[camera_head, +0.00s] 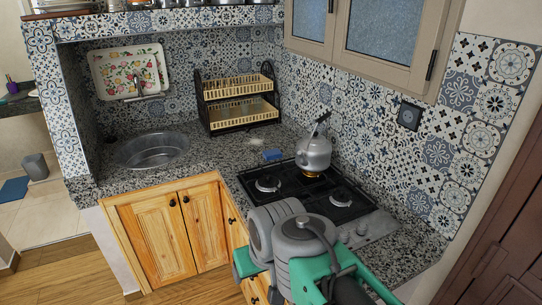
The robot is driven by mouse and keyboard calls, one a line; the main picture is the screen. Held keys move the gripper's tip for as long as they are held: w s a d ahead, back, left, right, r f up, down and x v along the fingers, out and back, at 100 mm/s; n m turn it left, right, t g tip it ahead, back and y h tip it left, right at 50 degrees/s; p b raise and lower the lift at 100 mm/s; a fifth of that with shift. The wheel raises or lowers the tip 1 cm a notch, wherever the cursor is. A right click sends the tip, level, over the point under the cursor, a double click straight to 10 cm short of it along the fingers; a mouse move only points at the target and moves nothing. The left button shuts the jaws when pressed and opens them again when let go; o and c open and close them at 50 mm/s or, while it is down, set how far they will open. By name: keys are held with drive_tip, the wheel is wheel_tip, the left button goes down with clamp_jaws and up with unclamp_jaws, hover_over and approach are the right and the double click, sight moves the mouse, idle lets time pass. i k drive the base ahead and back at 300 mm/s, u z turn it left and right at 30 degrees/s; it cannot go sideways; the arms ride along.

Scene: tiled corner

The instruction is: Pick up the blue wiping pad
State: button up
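The blue wiping pad (273,155) is a small blue block lying on the speckled granite counter (222,160). It sits in the counter's inner corner area, between the dish rack and the stove's back left edge. My arm, with grey and green links, rises at the bottom right, in front of the stove and well short of the pad. I cannot make out my gripper or its fingers in this view. Nothing is touching the pad except the counter under it.
A grey kettle (314,154) stands on the black gas stove (339,205), right of the pad. A two-tier dish rack (240,116) stands behind it to the left. A round sink (152,150) is further left. Wooden cabinets (160,240) are below; upper cabinets (370,35) overhang the right.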

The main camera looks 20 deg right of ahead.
sight(276, 154)
drive_tip(key=u, duration=0.35)
drive_tip(key=k, duration=0.4)
drive_tip(key=u, duration=0.9)
drive_tip(key=k, duration=0.9)
drive_tip(key=u, duration=0.35)
drive_tip(key=i, duration=2.2)
drive_tip(key=z, duration=0.8)
drive_tip(key=i, duration=1.8)
drive_tip(key=z, duration=2.05)
drive_tip(key=i, duration=1)
drive_tip(key=z, duration=1.1)
